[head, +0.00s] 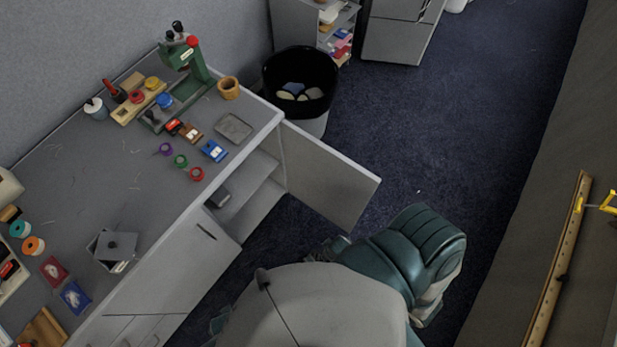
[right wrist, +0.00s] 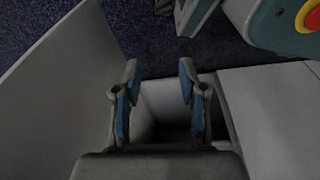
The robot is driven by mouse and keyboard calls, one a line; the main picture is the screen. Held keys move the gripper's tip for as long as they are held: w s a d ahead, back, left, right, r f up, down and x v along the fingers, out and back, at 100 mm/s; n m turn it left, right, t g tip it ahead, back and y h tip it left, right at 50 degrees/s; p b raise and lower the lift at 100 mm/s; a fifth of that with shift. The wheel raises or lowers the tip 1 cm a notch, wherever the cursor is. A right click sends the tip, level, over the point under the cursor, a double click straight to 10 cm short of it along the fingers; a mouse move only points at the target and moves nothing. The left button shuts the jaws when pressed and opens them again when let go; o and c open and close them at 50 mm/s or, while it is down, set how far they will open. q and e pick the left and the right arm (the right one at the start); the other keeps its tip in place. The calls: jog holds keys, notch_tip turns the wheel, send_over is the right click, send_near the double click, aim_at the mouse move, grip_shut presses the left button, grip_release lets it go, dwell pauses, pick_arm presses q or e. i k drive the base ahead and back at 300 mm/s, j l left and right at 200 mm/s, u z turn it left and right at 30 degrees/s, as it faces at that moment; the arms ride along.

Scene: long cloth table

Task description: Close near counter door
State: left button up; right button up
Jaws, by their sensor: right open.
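The counter door (head: 330,182) stands wide open in the head view, swung out from the right end of the grey counter (head: 95,200). My right gripper (right wrist: 158,85) is open and empty in the right wrist view. A pale panel (right wrist: 55,85), which looks like the open door, is to its left, apart from the fingers. A dark cabinet opening (right wrist: 160,108) shows between and beyond the fingers. My left gripper is in neither view.
Another counter door (head: 187,265) is shut. Tools and tape rolls lie on the counter top, with a green press (head: 188,65) at its far end. A black-lined bin (head: 298,85) stands beyond the open door. The blue carpet (head: 450,110) to the right is clear.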

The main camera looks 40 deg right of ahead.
aim_at(339, 189)
jog(key=k+l+u, duration=0.1)
jog(key=l+u, duration=0.2)
jog(key=u, duration=0.2)
jog(key=k+l+u, duration=0.15)
jog(key=l+u, duration=0.15)
jog(key=u, duration=0.15)
jog(key=k+l+u, duration=0.15)
jog(key=u, duration=0.35)
jog(key=k+l+u, duration=0.25)
jog(key=u, duration=0.2)
jog(key=k+l+u, duration=0.2)
jog(key=u, duration=0.25)
jog(key=k+u, duration=0.45)
jog(key=k+l+z, duration=0.75)
jog(key=l+z, duration=0.2)
jog(key=l, duration=0.15)
jog(key=k+l+z, duration=0.2)
jog(key=i+l, duration=0.05)
jog(key=l, duration=0.05)
